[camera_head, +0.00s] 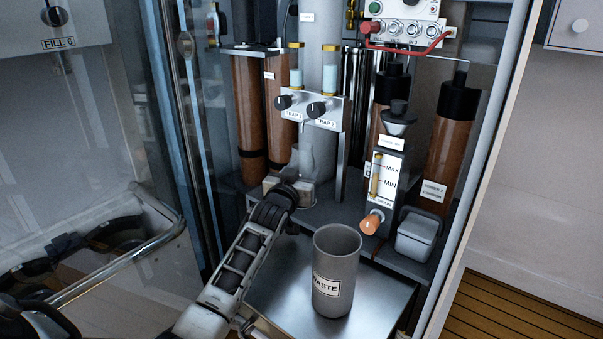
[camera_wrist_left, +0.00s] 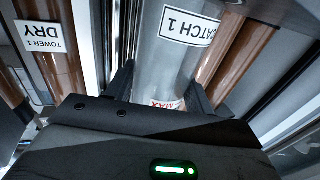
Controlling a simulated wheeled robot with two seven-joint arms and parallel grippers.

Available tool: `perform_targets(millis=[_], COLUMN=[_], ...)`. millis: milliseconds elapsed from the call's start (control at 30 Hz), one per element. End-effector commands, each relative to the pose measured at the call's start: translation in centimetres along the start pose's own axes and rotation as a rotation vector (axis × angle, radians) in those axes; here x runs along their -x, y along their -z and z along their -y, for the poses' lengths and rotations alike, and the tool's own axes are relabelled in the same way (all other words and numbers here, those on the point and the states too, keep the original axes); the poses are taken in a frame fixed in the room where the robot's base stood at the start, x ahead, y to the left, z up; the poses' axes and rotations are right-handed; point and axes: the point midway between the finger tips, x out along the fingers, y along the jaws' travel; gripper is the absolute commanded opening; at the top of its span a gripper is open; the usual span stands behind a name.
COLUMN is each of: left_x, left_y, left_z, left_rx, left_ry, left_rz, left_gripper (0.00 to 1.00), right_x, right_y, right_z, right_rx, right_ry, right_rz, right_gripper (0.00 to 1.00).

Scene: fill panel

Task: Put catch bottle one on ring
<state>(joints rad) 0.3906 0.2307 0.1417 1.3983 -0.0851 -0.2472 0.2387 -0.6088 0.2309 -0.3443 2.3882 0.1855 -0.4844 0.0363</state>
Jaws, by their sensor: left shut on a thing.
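Catch bottle one (camera_head: 311,160) is a clear bottle below the TRAP 1 and TRAP 2 knob panel (camera_head: 311,108) in the head view. My left gripper (camera_head: 288,187) reaches it from the front left and is shut on it. In the left wrist view the bottle (camera_wrist_left: 160,65) stands between the two fingers of my left gripper (camera_wrist_left: 160,98), its CATCH 1 label upside down in that picture. A red MAX mark shows near the fingers. I cannot make out the ring; the gripper and bottle cover that spot. My right gripper is not in view.
A grey WASTE cup (camera_head: 337,275) stands on the metal floor in front. Brown towers (camera_head: 249,115) stand behind. A glass door (camera_head: 90,150) is left.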

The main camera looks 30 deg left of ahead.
Motion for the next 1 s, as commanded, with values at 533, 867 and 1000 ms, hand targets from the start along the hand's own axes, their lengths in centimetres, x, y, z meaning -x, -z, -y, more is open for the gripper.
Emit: perform_targets(millis=[533, 867, 1000], left_x=[0.9, 7.8, 10.2], left_y=[0.2, 0.3, 0.3], left_z=[0.0, 0.0, 0.0], left_rx=[0.000, 0.001, 0.001], left_ry=[-0.001, 0.000, 0.000], left_rz=[0.004, 0.004, 0.004], left_gripper=[0.75, 0.75, 0.75], right_x=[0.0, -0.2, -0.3], right_y=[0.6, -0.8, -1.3], right_z=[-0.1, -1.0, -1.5], right_rx=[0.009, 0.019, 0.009], right_ry=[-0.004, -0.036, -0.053], right_rz=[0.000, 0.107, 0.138], right_gripper=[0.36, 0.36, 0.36])
